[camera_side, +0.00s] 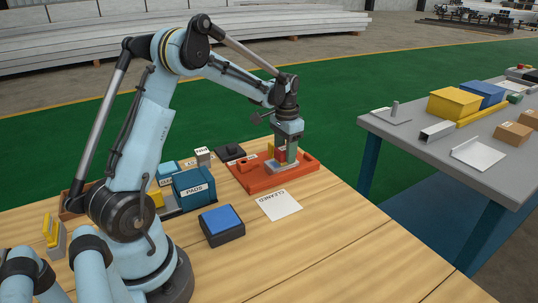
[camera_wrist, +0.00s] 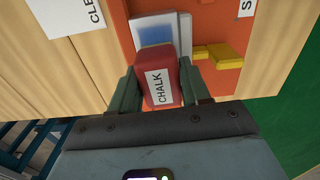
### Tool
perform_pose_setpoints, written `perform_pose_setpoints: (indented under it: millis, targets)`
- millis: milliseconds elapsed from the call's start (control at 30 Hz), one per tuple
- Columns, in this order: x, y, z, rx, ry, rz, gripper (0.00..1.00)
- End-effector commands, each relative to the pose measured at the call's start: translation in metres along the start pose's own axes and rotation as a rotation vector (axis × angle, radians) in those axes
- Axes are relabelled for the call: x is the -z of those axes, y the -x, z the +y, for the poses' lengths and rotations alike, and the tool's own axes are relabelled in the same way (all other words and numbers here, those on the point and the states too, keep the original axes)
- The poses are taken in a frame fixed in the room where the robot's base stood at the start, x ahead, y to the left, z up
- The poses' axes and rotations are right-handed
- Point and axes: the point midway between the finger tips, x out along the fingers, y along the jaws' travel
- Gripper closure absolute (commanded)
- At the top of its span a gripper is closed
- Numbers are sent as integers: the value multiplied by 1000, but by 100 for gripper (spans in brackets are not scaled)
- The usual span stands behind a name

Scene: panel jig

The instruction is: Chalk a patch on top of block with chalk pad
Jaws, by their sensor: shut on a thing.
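My gripper (camera_side: 287,152) is over the orange jig (camera_side: 250,182) in the side view. It is shut on a red chalk pad with a white CHALK label (camera_wrist: 160,86); the green fingers stand on both sides of it in the wrist view. A pale block (camera_wrist: 146,22) with a blue-grey area on its top lies in the jig, just beyond the pad in the wrist view. The block also shows under my gripper in the side view (camera_side: 276,170). The pad's underside is hidden, so I cannot tell whether it touches the block.
Yellow pieces (camera_wrist: 222,54) sit in the jig beside the block. A white CLEANED card (camera_side: 279,205) lies in front of the jig. A blue-topped dark box (camera_side: 221,221) and a blue PADS box (camera_side: 194,188) stand to the left. The front right of the wooden table is clear.

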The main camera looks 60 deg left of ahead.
Motion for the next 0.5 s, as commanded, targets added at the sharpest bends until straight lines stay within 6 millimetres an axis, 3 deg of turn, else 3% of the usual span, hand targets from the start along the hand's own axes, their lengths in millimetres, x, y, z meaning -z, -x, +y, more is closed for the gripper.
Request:
perform_pose_setpoints:
  millis: [300,500]
  targets:
    - [30,0,2,0,-1,0,78]
    - [27,26,1,0,0,0,78]
